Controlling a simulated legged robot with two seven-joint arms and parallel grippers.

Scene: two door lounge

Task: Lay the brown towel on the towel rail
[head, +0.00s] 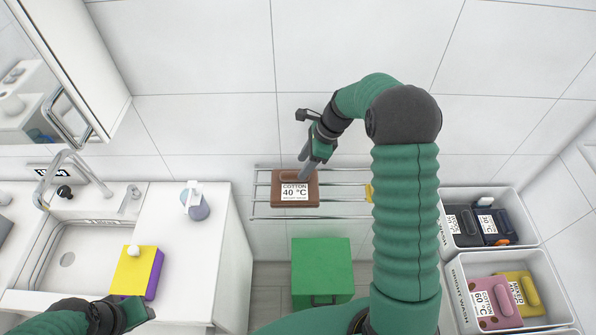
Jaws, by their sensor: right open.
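The brown towel (295,200) is a folded block with a white label reading "COTTON 40 °C". It lies flat across the bars of the chrome towel rail (344,208), near the rail's left end. My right gripper (307,160) is open, at the towel's far upper edge, with its fingertips close to the towel. I cannot tell whether they touch it. My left gripper (136,313) is at the lower left over the counter's front, and its jaw opening is unclear. My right arm hides part of the rail's right side.
A yellow item (369,191) peeks out beside my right arm at the rail. A green box (321,268) stands below. Two white bins (456,277) with labelled bundles are at right.

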